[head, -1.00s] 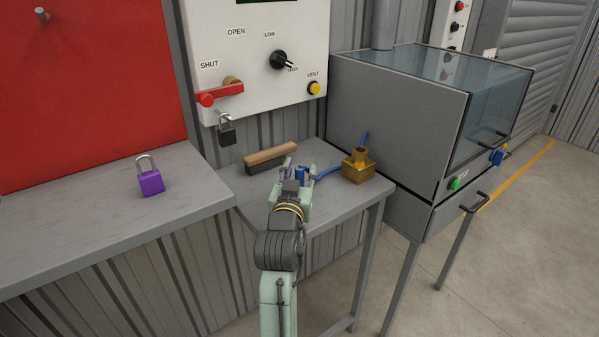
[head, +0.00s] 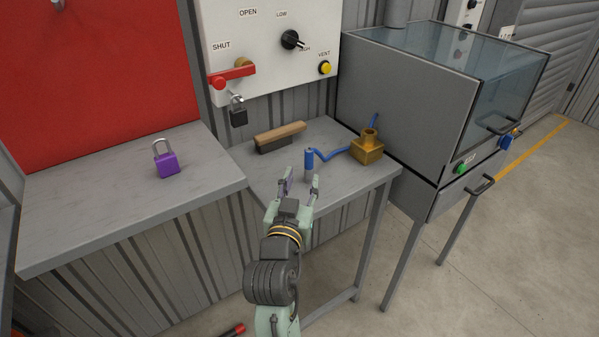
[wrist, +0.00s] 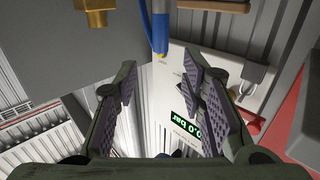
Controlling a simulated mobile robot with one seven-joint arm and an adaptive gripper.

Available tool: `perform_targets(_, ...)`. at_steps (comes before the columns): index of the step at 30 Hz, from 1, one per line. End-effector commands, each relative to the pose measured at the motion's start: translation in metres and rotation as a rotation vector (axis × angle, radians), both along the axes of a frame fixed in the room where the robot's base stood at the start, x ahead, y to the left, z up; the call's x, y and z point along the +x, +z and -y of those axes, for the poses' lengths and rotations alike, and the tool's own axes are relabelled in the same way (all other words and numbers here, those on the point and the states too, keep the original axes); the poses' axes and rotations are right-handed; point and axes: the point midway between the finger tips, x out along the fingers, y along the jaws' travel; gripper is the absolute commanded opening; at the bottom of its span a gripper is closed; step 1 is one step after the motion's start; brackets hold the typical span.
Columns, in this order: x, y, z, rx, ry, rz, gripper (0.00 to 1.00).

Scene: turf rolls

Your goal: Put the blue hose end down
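The blue hose end (head: 308,158) stands roughly upright over the small grey table (head: 345,185); its contact with the tabletop is not clear. Its blue hose (head: 333,154) runs right to a brass block (head: 367,150). My gripper (head: 301,182) is open and empty, on the near side of the hose end. In the wrist view the hose end (wrist: 160,30) shows at the top, beyond the open fingers (wrist: 160,80) and apart from them. The brass block (wrist: 95,12) is at the top left there.
A wooden-handled brush (head: 280,137) lies behind the hose end. A purple padlock (head: 166,160) stands on the left bench (head: 90,205). The wall panel (head: 265,70) has a red lever and a black padlock (head: 237,112). A grey cabinet (head: 405,105) stands at the right.

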Motion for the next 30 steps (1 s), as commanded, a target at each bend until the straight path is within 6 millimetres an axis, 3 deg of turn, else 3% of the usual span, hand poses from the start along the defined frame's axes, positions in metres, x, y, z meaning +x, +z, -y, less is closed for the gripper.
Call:
perform_targets(23, -0.008, 0.001, -0.002, 0.000, 0.007, 0.002, 0.37)
perform_targets(26, -0.001, 0.004, 0.001, 0.011, 0.007, -0.004, 0.37)
perform_targets(30, 0.026, 0.016, 0.006, 0.036, 0.025, -0.026, 0.37)
